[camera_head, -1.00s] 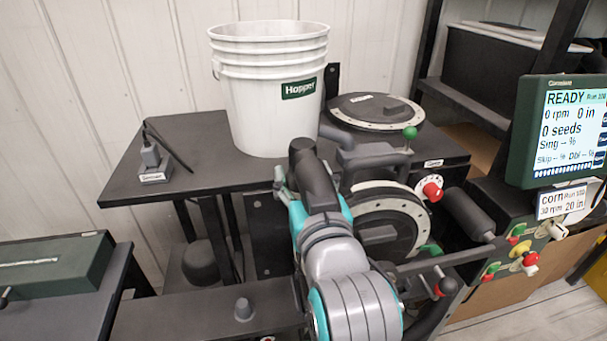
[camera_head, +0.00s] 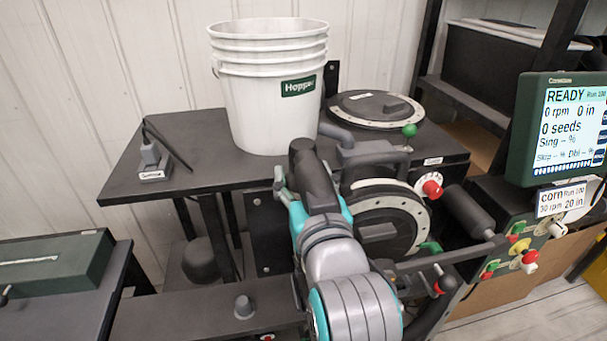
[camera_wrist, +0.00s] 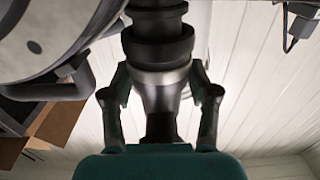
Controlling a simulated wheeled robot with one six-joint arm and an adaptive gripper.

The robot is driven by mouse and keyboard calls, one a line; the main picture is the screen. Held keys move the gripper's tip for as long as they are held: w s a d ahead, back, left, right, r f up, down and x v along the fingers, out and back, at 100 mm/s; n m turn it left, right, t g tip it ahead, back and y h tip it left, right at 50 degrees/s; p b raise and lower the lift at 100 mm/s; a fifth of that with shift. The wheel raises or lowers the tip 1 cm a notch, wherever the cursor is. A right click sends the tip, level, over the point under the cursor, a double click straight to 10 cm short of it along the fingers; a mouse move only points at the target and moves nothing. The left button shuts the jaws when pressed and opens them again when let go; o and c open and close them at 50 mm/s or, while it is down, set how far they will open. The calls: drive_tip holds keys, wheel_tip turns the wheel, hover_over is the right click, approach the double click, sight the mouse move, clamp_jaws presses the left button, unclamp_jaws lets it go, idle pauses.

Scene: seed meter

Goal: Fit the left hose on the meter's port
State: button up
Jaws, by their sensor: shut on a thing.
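My gripper (camera_wrist: 161,97) is shut on a grey, tapered hose end (camera_wrist: 160,88). One finger is on each side of it in the wrist view. Black stepped rings (camera_wrist: 160,42) lie in line with the hose end and meet its wide rim. I cannot tell whether they are the port or part of the hose, or how deep any fit is. The meter (camera_head: 385,225), a round dark housing with a pale rim, stands right of my arm in the head view; a curved pale-rimmed housing also shows in the wrist view (camera_wrist: 60,40). In the head view my arm hides the held hose.
A white hopper bucket (camera_head: 268,90) stands on the dark table (camera_head: 190,130) behind my arm. A second round disc (camera_head: 375,108) lies at the table's right. A monitor (camera_head: 565,125) and a knobbed panel (camera_head: 520,250) are at right. A green box (camera_head: 50,265) is at left.

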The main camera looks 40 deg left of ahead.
drive_tip(key=shift+f, duration=0.25)
drive_tip(key=o, duration=1.4)
drive_tip(key=shift+o, duration=0.2)
drive_tip(key=shift+f, duration=0.1)
drive_tip(key=v, duration=0.7)
drive_tip(key=shift+s+d, duration=0.15)
drive_tip(key=shift+s, duration=0.05)
